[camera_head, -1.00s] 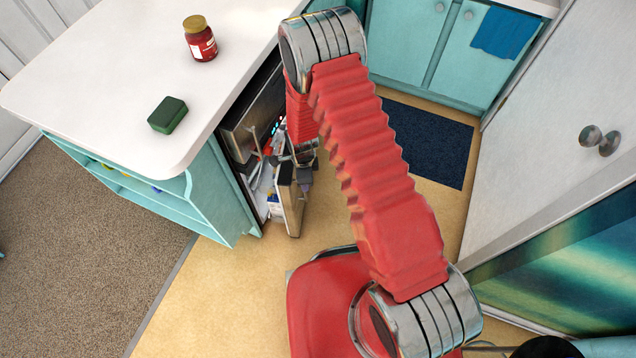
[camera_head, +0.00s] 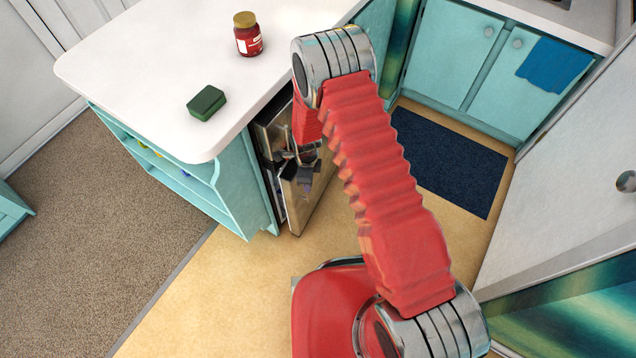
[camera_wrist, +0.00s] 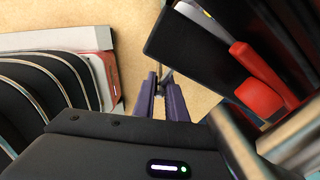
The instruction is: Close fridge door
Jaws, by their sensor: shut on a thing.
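The fridge (camera_head: 281,200) is built in under the white counter. Its steel-coloured door (camera_head: 307,212) stands partly open, with a narrow gap to the interior on its left. My gripper (camera_head: 307,180) is at the upper part of the door, partly hidden by my red arm. In the wrist view my gripper's two purple fingers (camera_wrist: 163,90) are close together around a thin dark part at the door. Whether this is the handle or the edge is hard to tell. A dark panel (camera_wrist: 190,45), apparently the door, fills the upper right there.
The counter (camera_head: 130,70) holds a red jar (camera_head: 248,40) and a green sponge (camera_head: 207,103). Teal shelves (camera_head: 190,185) stand left of the fridge. A dark mat (camera_head: 445,160) lies before teal cabinets (camera_head: 440,55). A white door (camera_head: 560,170) stands at right. Tan floor lies clear in front.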

